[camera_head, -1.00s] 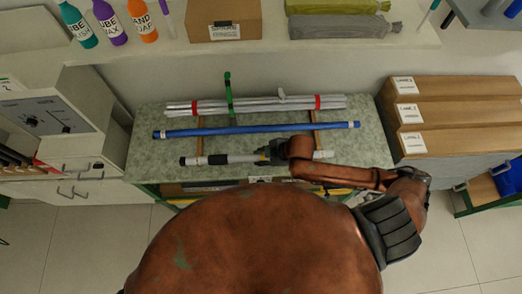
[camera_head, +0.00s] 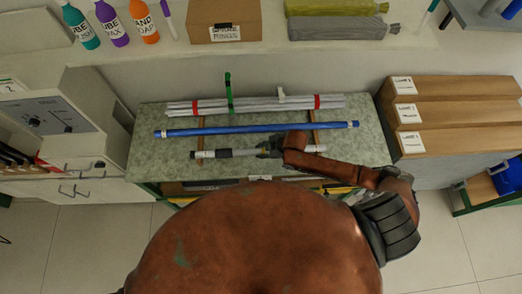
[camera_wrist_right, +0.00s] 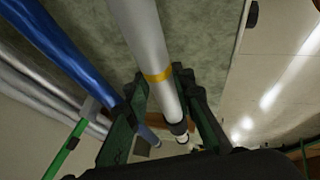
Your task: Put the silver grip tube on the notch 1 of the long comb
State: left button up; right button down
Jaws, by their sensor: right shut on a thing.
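The silver grip tube (camera_head: 247,153) lies level, left to right, above the front part of the bench in the head view, with a dark grip near its left end. My right gripper (camera_head: 270,149) is shut around its middle. In the right wrist view the tube (camera_wrist_right: 148,45), with a yellow band, runs between the green fingers of the gripper (camera_wrist_right: 165,100). Two brown strips, left (camera_head: 200,143) and right (camera_head: 314,136), run front to back under the rods; they may be comb parts. Their notches are too small to make out. Whether the tube touches them cannot be told.
A blue tube (camera_head: 255,128) lies just behind the silver tube. Behind that is a bundle of silver rods (camera_head: 255,105) with red bands, beside a green upright (camera_head: 229,92). Labelled wooden boxes (camera_head: 450,115) stand right of the bench (camera_head: 165,165). The bench's left end is clear.

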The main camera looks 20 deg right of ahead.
jog(key=shift+f, duration=0.1)
jog(key=shift+f, duration=0.35)
jog(key=shift+f, duration=0.1)
jog(key=c, duration=1.7)
grip_release()
jog(key=shift+o, duration=0.2)
jog(key=shift+r, duration=0.45)
jog(key=v, duration=1.2)
jog(key=shift+r, duration=0.1)
